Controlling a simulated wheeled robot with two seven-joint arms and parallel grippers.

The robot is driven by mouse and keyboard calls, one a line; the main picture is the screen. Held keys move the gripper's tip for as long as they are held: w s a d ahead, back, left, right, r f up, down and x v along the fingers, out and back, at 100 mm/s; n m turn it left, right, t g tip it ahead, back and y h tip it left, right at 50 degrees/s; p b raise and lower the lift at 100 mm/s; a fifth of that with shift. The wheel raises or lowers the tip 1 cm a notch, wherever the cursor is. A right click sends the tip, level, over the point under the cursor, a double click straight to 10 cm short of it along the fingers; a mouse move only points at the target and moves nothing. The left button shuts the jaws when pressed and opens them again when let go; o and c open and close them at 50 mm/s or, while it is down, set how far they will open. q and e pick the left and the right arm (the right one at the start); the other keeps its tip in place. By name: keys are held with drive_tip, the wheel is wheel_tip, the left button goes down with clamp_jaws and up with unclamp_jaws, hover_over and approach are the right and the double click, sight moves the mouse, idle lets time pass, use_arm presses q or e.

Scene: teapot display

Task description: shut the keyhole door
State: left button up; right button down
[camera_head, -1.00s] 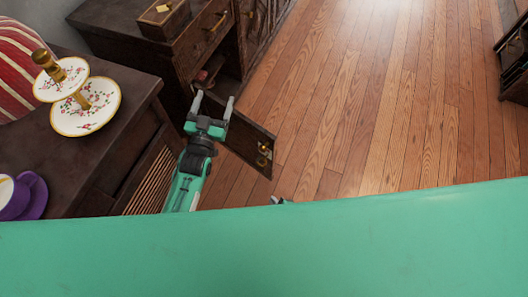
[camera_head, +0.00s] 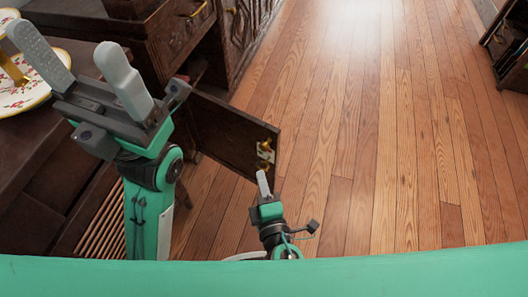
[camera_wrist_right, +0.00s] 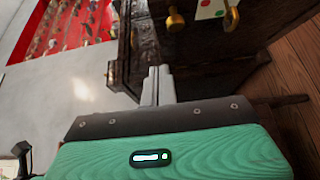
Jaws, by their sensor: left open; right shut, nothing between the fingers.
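The keyhole door (camera_head: 228,133) is a dark wooden panel standing open from the cabinet, out over the floor. Brass fittings on a pale plate (camera_head: 265,153) are near its free edge. My right gripper (camera_head: 263,177) is shut and empty, just below these fittings in the head view; I cannot tell whether it touches the door. In the right wrist view the closed fingers (camera_wrist_right: 157,72) point at dark wood, with brass knobs (camera_wrist_right: 175,20) and a pale plate with coloured dots beyond. My left gripper (camera_head: 84,68) is open and empty, raised at the left, hiding part of the cabinet.
A dark cabinet with a carved front and drawers (camera_head: 180,35) stands at the upper left. A tiered floral plate (camera_head: 20,90) is on the dark table at the left edge. Wooden floor (camera_head: 370,150) is clear to the right; dark furniture (camera_head: 510,45) stands at far right.

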drive_tip(key=p, duration=0.2)
approach(260, 127)
drive_tip(key=w+a, duration=0.3)
drive_tip(key=a, duration=0.1)
drive_tip(key=shift+w+d+f, duration=0.1)
drive_tip(key=shift+w+d, duration=1.3)
